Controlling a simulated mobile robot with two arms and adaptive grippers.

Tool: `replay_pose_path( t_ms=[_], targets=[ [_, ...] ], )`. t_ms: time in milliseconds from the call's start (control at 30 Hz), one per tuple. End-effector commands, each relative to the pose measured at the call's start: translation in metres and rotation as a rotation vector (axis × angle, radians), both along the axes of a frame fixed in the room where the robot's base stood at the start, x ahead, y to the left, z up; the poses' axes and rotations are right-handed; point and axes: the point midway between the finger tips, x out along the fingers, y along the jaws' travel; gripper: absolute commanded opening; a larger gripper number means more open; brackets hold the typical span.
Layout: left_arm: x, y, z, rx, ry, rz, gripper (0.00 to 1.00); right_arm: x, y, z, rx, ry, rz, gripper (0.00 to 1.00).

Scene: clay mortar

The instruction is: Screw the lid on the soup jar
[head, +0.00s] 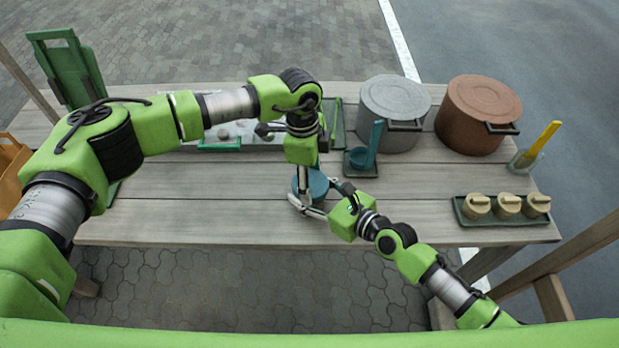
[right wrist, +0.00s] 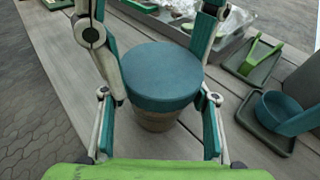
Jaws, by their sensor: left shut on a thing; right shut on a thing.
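The soup jar (right wrist: 157,119) is tan and stands on the wooden table, mostly hidden in the head view. The round blue lid (right wrist: 160,76) lies over the jar's mouth and looks level; I cannot tell how far it is screwed down. It also shows in the head view (head: 316,184). My left gripper (head: 307,182) points down from above and is shut on the lid, its fingers on either side. My right gripper (head: 314,202) reaches in from the front right, low, and is shut on the jar, with a finger on each side.
A dark tray (head: 361,172) with a blue cup and upright handle stands right of the jar. Behind are a grey pot (head: 394,108) and a brown pot (head: 478,112). Several tan-lidded jars sit in a green tray (head: 463,216) at right. The table's left front is clear.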

Motion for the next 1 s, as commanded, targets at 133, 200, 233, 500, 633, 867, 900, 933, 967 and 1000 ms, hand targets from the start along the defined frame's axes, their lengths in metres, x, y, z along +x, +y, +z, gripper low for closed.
replay_pose_path(
  t_ms=[133, 200, 233, 500, 633, 867, 900, 933, 967, 1000],
  targets=[
    [-0.0004, 0.0051, -0.0116, 0.011, 0.000, 0.008, 0.42, 0.0008, 0.0045, 0.0079, 0.024, -0.004, 0.000, 0.16],
    [-0.0004, 0.0052, -0.0117, 0.011, 0.000, 0.008, 0.42, 0.0008, 0.0047, 0.0078, 0.025, -0.003, -0.001, 0.16],
    [-0.0003, 0.0053, -0.0117, 0.011, 0.000, 0.008, 0.42, 0.0007, 0.0047, 0.0078, 0.025, -0.003, -0.001, 0.16],
    [-0.0003, 0.0055, -0.0116, 0.011, 0.000, 0.008, 0.66, 0.0006, 0.0051, 0.0076, 0.026, -0.003, -0.001, 0.16],
    [0.0001, 0.0053, -0.0105, 0.011, -0.001, 0.007, 0.66, 0.0007, 0.0047, 0.0078, 0.024, -0.005, 0.000, 0.16],
    [0.0007, 0.0050, -0.0088, 0.011, -0.003, 0.005, 0.66, 0.0004, 0.0046, 0.0077, 0.020, -0.005, 0.001, 0.16],
    [0.0008, 0.0050, -0.0085, 0.011, -0.003, 0.005, 0.66, 0.0003, 0.0045, 0.0076, 0.020, -0.006, 0.001, 0.16],
    [0.0008, 0.0049, -0.0084, 0.011, -0.003, 0.005, 0.66, 0.0003, 0.0045, 0.0076, 0.020, -0.006, 0.001, 0.16],
    [0.0009, 0.0049, -0.0083, 0.011, -0.003, 0.005, 0.66, 0.0003, 0.0045, 0.0076, 0.020, -0.006, 0.001, 0.16],
    [0.0009, 0.0049, -0.0082, 0.011, -0.003, 0.004, 0.66, 0.0003, 0.0045, 0.0076, 0.020, -0.006, 0.001, 0.16]
  ],
)
